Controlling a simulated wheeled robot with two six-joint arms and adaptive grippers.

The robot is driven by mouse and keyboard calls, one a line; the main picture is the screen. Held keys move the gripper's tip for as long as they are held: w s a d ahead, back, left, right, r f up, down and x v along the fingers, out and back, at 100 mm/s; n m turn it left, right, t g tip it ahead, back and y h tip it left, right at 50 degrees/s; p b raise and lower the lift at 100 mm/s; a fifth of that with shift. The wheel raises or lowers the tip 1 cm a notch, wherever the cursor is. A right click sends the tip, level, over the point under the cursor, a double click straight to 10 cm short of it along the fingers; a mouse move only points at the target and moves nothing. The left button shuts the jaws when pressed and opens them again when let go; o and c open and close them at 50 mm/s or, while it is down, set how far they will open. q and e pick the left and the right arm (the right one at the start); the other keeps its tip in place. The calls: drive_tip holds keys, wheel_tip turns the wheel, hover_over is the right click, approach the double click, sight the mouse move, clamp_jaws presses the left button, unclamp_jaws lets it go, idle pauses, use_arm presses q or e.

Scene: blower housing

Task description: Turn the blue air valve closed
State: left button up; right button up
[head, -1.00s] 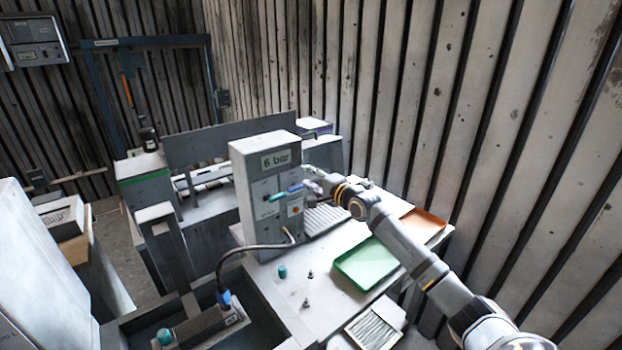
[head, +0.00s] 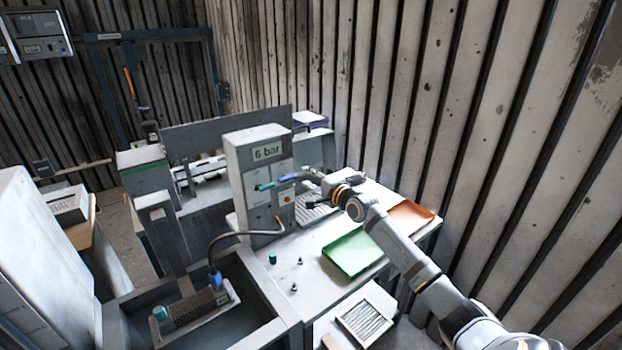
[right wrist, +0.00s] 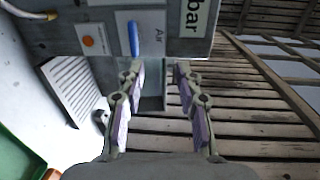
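The blue air valve handle (head: 287,178) lies level on the front of the grey cabinet (head: 238,160) marked "6 bar". In the right wrist view the blue handle (right wrist: 134,38) is beside the "Air" label, just beyond the tip of the left finger. My right gripper (head: 309,188) is to the right of the handle. The right wrist view shows the gripper (right wrist: 159,68) with its two fingers apart and nothing between them. I see no contact with the handle. My left gripper is not in view.
A teal handle (head: 265,187) and an orange button (head: 287,198) are on the same panel. A green tray (head: 352,254) and an orange tray (head: 411,215) lie on the bench. A dark hose (head: 240,233) curves to the sink-like bin (head: 275,308) in front. Small parts stand nearby.

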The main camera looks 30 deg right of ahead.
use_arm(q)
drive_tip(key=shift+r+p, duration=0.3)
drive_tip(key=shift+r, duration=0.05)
use_arm(e)
drive_tip(key=shift+s, duration=0.2)
idle(0.4)
